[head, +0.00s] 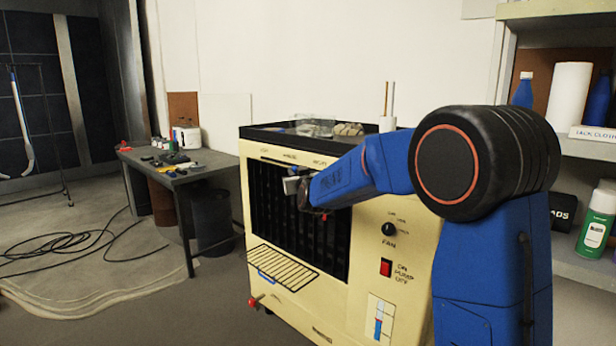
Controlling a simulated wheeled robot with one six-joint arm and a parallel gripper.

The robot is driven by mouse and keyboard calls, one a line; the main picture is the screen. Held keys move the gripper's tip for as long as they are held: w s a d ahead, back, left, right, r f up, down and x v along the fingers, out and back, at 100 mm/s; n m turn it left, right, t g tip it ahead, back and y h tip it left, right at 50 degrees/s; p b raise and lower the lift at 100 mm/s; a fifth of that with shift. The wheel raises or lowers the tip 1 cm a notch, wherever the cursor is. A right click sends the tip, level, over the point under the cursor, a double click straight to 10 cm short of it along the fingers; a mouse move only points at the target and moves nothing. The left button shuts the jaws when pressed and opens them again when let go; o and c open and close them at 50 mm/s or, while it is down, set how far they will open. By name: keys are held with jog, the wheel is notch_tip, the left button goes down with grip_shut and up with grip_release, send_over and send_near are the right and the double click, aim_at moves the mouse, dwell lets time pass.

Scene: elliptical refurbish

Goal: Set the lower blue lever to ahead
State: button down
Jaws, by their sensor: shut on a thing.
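My gripper (293,186) is at the black louvre front (318,235) of a cream cooler cabinet, in its upper part. Its jaws are shut on a small part there that is too small and too covered to make out. I cannot tell whether it is the lower blue lever. Small labels (291,156) run along the top of the louvres; they are hard to read. A small blue piece (266,277) shows at the front of a wire rack (283,268) below the louvres. I cannot tell what it is.
The cabinet (370,240) also bears a fan knob (389,229), a red switch (386,267) and a red-handled tap (254,302). A cluttered workbench (190,180) stands at left. Shelves with bottles (596,217) stand at right. A black hose (60,243) lies on the floor.

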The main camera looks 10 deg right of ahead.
jog(key=w+a, duration=0.3)
jog(key=w, duration=0.2)
jog(key=shift+a, duration=0.25)
jog(key=c, duration=1.5)
grip_release()
jog(key=shift+w, duration=0.1)
jog(key=s, duration=1.7)
jog(key=shift+s+d, duration=0.25)
jog(key=shift+d, duration=0.1)
